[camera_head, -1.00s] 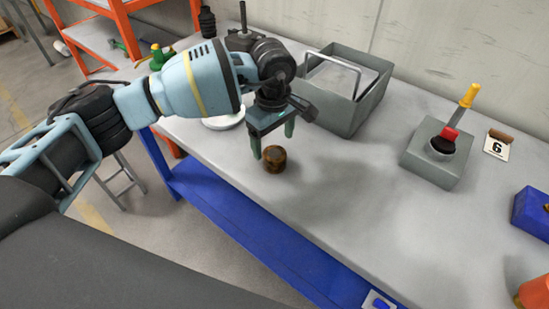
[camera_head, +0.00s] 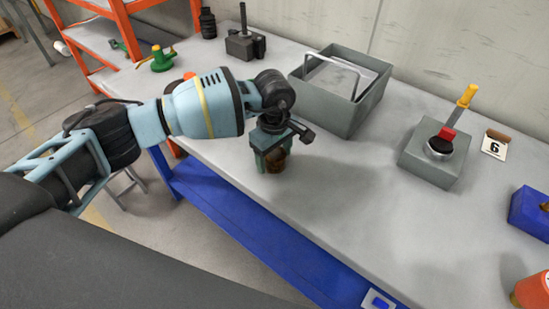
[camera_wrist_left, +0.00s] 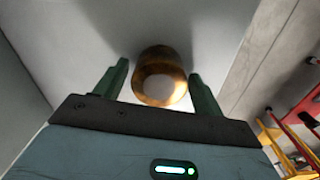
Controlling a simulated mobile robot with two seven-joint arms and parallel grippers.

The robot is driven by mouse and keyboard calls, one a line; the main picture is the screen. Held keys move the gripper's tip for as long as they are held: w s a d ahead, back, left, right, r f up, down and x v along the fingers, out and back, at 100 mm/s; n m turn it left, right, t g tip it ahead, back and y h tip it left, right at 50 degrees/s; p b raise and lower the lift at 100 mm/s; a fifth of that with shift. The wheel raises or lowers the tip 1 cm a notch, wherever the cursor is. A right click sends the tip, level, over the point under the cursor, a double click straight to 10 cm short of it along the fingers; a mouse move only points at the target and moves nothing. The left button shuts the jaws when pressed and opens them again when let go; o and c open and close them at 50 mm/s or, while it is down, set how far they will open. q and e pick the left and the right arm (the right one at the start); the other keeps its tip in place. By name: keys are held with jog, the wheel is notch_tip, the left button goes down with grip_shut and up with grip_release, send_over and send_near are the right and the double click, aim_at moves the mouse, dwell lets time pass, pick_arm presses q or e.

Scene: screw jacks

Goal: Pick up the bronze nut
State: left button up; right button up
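The bronze nut (camera_head: 277,160) stands on the grey bench top near its front edge, partly hidden by my left gripper in the head view. My left gripper (camera_head: 273,160) is lowered over it, with a green finger on either side. In the left wrist view the brownish-gold nut (camera_wrist_left: 160,77) lies between the tips of the open fingers of my left gripper (camera_wrist_left: 157,80). Gaps show on both sides of the nut, so the fingers look apart from it. My right gripper is not in view.
A grey open box (camera_head: 335,110) with a wire handle stands behind the gripper. To the right are a grey block with a yellow-handled tool (camera_head: 432,157), a number 6 card (camera_head: 495,146) and a blue box (camera_head: 531,213). The bench front-centre is clear.

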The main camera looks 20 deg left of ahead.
aim_at(273, 154)
pick_arm(q)
jog(key=c, duration=1.2)
jog(key=shift+w+r, duration=0.1)
jog(key=shift+c, duration=0.5)
jog(key=shift+r, duration=0.1)
jog(key=shift+r, duration=0.25)
jog(key=r, duration=0.3)
jog(key=shift+s+a, duration=0.1)
jog(key=shift+s, duration=0.2)
jog(key=s+a, duration=0.1)
jog(key=s, duration=0.4)
jog(key=s+a+r, duration=0.1)
jog(key=s+a, duration=0.1)
jog(key=s, duration=0.2)
jog(key=s+a, duration=0.1)
jog(key=s, duration=0.4)
jog(key=shift+s+a+r, duration=0.15)
jog(key=shift+s+a, duration=0.2)
jog(key=shift+a, duration=0.05)
